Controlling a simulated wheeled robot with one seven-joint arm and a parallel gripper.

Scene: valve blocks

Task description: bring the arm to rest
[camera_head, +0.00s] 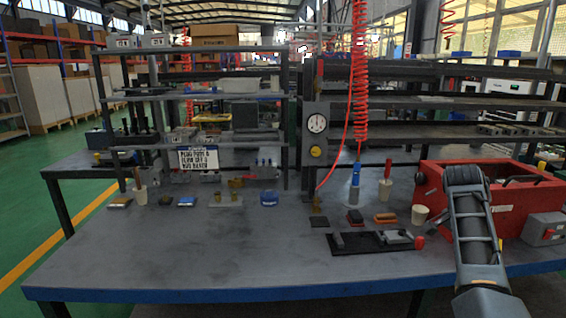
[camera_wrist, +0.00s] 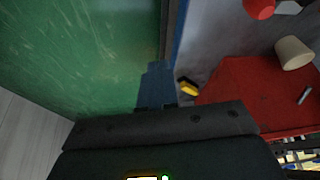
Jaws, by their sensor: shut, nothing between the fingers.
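My arm rises from the lower right of the head view, in front of the red box (camera_head: 507,222). Its dark rounded upper part stands over the box's left side, and I cannot make out the fingers there. The red box (camera_wrist: 235,95) shows at the right of that view. I see no contact between the fingers and any object.
A black tray (camera_head: 345,250) with metal pieces, a red cap (camera_head: 419,242) and a beige cup (camera_head: 420,214) are left of my arm. A red coiled hose (camera_head: 360,75) hangs over the table (camera_head: 200,255). A grey box (camera_head: 543,229) is at right. The table's front left is clear.

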